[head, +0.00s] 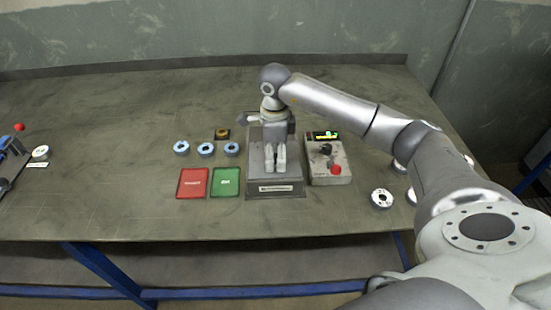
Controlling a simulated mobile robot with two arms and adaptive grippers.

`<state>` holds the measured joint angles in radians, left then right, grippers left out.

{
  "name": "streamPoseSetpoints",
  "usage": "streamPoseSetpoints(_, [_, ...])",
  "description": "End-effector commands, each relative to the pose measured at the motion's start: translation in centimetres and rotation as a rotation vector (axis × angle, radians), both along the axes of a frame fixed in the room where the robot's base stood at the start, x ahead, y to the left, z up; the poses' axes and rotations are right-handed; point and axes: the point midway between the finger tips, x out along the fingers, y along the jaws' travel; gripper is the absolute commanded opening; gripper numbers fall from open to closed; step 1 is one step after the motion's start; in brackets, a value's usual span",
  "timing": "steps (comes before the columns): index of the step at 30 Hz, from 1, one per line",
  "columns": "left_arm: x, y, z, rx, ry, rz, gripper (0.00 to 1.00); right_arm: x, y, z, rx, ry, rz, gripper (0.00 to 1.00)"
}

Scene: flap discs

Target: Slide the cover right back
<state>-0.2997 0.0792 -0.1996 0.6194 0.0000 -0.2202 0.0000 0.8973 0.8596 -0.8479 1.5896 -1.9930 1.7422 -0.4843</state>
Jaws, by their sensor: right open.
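A grey metal machine (287,187) with a small label on its front edge stands at the middle of the table. Its top, where a cover would be, is largely hidden behind my right gripper (275,162). I cannot make out the cover or how far it is slid. My right gripper points down over the machine, its two pale fingers a little apart, open, with nothing seen between them. I cannot tell whether the fingertips touch the machine. My left gripper is not in view.
A control box (327,172) with a lit display and red button stands right of the machine. Left are a red tray (192,192), a green tray (226,192) and blue discs (206,149). A red-knobbed device (12,158) stands far left.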

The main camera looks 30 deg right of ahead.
Motion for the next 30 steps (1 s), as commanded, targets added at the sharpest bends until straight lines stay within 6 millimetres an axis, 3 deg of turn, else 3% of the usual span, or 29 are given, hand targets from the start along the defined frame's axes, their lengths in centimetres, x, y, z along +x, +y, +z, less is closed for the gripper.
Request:
streamPoseSetpoints(2, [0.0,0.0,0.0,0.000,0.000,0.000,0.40,0.0,0.0,0.0,0.000,0.000,0.000,0.50])
streamPoseSetpoints(11, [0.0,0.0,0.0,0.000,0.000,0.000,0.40,0.0,0.0,0.0,0.000,0.000,0.000,0.13])
streamPoseSetpoints(17, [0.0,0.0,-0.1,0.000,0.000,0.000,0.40,0.2,-0.1,0.0,-0.001,-0.001,-0.001,0.13])
streamPoseSetpoints(30, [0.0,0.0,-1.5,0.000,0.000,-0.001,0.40,2.8,-1.7,0.0,0.000,-0.004,-0.002,0.13])
